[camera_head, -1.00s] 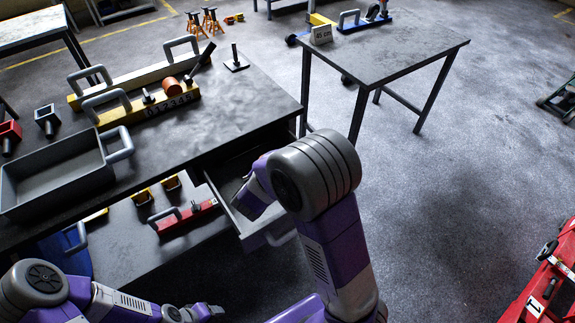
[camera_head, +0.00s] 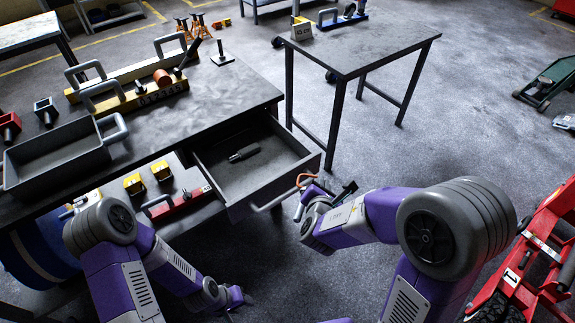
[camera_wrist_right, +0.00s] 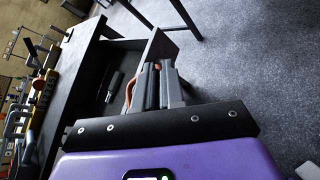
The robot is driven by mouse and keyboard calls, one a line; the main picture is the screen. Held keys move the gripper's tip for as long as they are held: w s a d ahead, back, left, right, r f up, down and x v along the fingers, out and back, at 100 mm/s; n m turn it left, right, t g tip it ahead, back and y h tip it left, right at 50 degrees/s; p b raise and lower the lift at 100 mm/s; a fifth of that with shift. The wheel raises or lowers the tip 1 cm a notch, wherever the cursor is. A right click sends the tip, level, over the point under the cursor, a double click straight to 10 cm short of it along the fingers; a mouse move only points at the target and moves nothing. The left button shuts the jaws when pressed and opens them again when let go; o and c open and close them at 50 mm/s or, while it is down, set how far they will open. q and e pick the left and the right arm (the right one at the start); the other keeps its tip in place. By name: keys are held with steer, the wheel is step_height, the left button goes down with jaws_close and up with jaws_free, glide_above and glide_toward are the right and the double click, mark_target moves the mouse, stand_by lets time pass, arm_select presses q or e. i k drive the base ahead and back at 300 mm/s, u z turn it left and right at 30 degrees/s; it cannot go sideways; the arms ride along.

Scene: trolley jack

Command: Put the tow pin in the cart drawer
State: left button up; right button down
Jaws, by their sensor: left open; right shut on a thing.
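The cart drawer (camera_head: 235,185) stands pulled out under the workbench top. A dark grey, rod-like item (camera_head: 243,153) lies inside; it also shows in the right wrist view (camera_wrist_right: 113,87). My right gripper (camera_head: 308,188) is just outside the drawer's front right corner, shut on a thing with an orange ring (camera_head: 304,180). I take this to be the tow pin; the ring shows beside the fingers in the right wrist view (camera_wrist_right: 130,92), and the rest is hidden between them. My left gripper (camera_head: 236,300) is open and low, in front of the bench, apart from the drawer.
The bench top (camera_head: 215,95) carries a grey tray (camera_head: 55,155) and a yellow rack (camera_head: 150,97). A lower shelf holds yellow blocks (camera_head: 160,170) and a red tool with a grey handle (camera_head: 180,203). A side table (camera_head: 365,50) stands behind; a red jack (camera_head: 540,255) is at right.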

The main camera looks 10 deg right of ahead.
mark_target(256, 170)
steer(key=z, duration=0.55)
steer(key=i, duration=0.35)
steer(key=u, duration=0.85)
steer(key=i, duration=0.55)
steer(key=u, duration=0.45)
